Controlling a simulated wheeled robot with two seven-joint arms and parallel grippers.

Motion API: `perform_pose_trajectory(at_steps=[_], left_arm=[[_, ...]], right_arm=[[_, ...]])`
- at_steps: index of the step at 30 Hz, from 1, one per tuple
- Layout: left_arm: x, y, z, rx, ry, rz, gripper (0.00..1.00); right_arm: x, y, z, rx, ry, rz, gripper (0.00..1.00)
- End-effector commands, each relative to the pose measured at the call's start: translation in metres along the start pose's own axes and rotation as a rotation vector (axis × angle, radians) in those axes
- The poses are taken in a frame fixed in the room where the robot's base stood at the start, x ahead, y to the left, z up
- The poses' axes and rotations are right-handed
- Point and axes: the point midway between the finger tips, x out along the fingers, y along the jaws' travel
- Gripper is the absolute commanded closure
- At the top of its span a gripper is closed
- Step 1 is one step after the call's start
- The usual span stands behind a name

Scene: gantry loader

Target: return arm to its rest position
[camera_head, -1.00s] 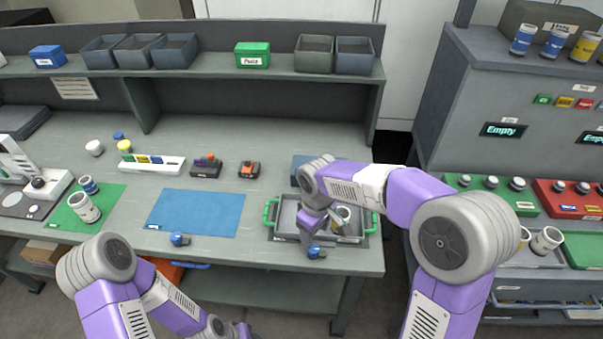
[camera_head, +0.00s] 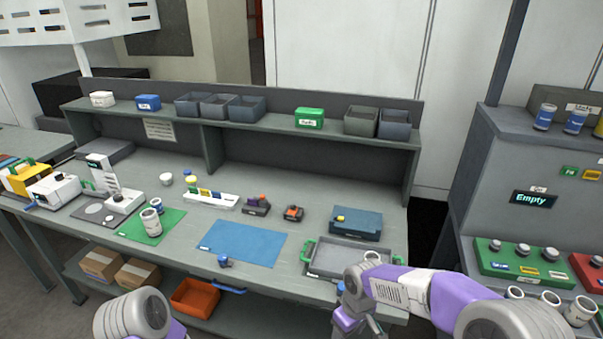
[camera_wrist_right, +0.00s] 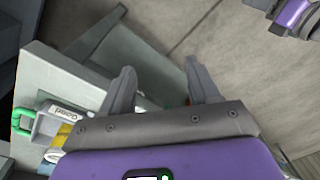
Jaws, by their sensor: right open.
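My right arm (camera_head: 440,293) comes in from the lower right in the head view, bent over the front right of the workbench. Its gripper (camera_head: 355,325) points down at the bench's front edge, partly cut off by the picture's bottom. Of my left arm (camera_head: 135,315), only a rounded joint and a little purple show at the lower left. A purple piece of my other arm (camera_wrist_right: 296,14) shows at the wrist view's top right; its fingers are unclear.
A grey tray (camera_head: 335,257) with green handles lies close to the right gripper. A labelled white and yellow item (camera_wrist_right: 60,125) shows beside a green handle (camera_wrist_right: 22,121). A blue mat (camera_head: 240,243), a blue box (camera_head: 356,225) and a shelf (camera_head: 275,128) stand further off.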

Motion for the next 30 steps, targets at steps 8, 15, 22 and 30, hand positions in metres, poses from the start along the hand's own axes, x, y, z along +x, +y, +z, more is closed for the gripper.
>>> perform_pose_trajectory(at_steps=[8, 15, 22, 30], left_arm=[[0.001, 0.0, -0.001, 0.001, 0.001, 0.0, 0.57], [0.001, 0.0, -0.001, 0.0, 0.002, 0.0, 0.57], [0.001, 0.0, -0.001, 0.0, 0.001, 0.0, 0.57], [0.001, 0.0, -0.001, 0.0, 0.001, 0.0, 0.57]], right_arm=[[0.088, -0.019, 0.017, 0.167, 0.038, -0.128, 0.39], [0.183, -0.056, 0.065, 0.483, 0.08, -0.256, 0.39], [0.229, -0.084, 0.111, 0.768, 0.105, -0.287, 0.39], [0.237, -0.09, 0.124, 0.851, 0.117, -0.28, 0.39]])
